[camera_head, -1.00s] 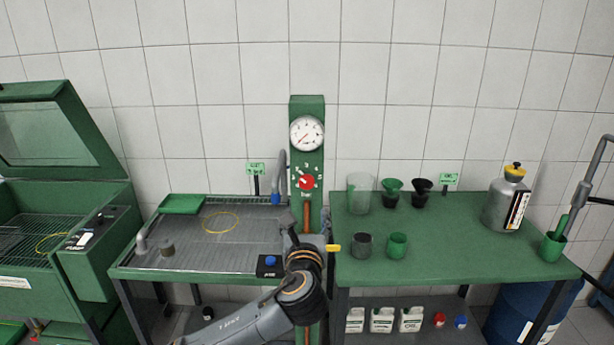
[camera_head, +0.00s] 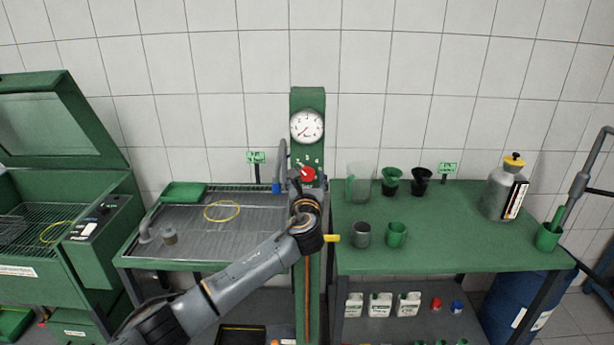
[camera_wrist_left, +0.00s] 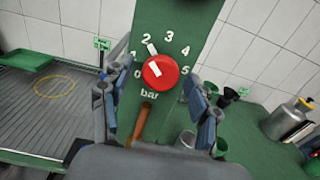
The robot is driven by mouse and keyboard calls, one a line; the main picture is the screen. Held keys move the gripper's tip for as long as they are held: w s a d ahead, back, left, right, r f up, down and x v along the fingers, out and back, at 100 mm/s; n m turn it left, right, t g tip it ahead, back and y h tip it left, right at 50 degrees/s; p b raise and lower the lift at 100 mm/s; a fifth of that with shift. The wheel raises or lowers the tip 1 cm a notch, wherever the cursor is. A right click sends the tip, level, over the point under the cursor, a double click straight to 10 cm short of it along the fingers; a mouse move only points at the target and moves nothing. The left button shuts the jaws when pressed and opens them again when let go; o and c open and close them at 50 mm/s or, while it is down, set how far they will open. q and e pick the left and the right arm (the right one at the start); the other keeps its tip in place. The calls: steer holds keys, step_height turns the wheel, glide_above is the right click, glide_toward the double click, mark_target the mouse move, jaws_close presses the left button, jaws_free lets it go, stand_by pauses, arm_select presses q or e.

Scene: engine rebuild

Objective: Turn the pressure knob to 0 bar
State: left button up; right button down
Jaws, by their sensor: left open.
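The red pressure knob (camera_head: 307,174) is on the green column (camera_head: 308,98), below a round white gauge (camera_head: 307,127) whose needle points to the lower left. In the left wrist view, the knob (camera_wrist_left: 160,72) sits amid the numbers 0 to 5, with "bar" below. Its white mark points up and left, towards the 1 and 2 side; the exact value is hard to tell. My left gripper (camera_head: 297,188) is just below and in front of the knob. In its wrist view the open fingers (camera_wrist_left: 158,84) stand on either side of the knob, apparently not touching it.
A grated wash table (camera_head: 170,220) stands left of the column, with a green tray (camera_head: 184,192). A green table (camera_head: 450,230) at the right holds cups, funnels and a grey canister (camera_head: 503,192). A yellow-tipped handle (camera_head: 332,238) juts out beside the column.

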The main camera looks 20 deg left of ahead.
arm_select(q)
steer(key=shift+w, duration=0.2)
steer(key=c, duration=1)
steer(key=shift+c, duration=0.8)
steer(key=shift+n, duration=0.3)
